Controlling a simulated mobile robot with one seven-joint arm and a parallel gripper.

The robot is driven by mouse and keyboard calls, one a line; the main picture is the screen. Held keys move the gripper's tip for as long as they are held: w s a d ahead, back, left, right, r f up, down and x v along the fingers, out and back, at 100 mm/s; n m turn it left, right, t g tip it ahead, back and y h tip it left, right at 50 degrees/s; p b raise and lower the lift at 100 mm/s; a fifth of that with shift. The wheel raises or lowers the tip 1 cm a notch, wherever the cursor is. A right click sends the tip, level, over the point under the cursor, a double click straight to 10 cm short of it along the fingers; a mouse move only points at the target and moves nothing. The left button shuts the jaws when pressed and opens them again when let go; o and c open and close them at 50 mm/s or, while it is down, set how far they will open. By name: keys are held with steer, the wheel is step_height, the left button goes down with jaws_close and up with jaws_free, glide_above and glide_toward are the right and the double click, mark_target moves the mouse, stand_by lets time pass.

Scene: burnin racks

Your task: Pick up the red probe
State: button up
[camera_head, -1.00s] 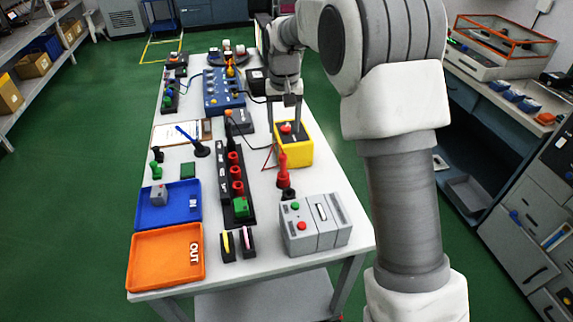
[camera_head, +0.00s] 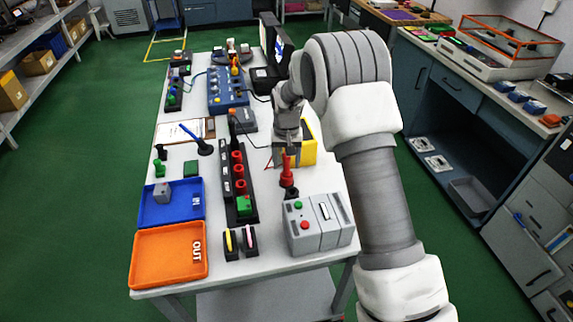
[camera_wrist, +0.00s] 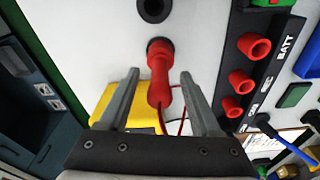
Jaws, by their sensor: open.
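The red probe (camera_head: 287,172) stands upright in a dark holder on the white table, behind the grey box. In the wrist view the red probe (camera_wrist: 159,80) lies between the two fingers, with a thin red lead running from it. My gripper (camera_head: 286,158) is open just above and around the probe's upper end. In the wrist view my gripper (camera_wrist: 160,74) has one finger on each side, with a visible gap to the probe on both sides. Whether the fingers are level with the handle is hard to tell.
The grey box (camera_head: 318,224) with buttons stands just in front of the probe. A black strip with red sockets (camera_head: 238,173) is to the left. A yellow box (camera_head: 308,145) is close behind my gripper. Blue (camera_head: 171,205) and orange (camera_head: 168,254) trays lie at front left.

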steer(key=shift+w+f, duration=0.1)
steer(key=shift+f, duration=0.6)
jaws_close()
steer(key=shift+r, duration=0.15)
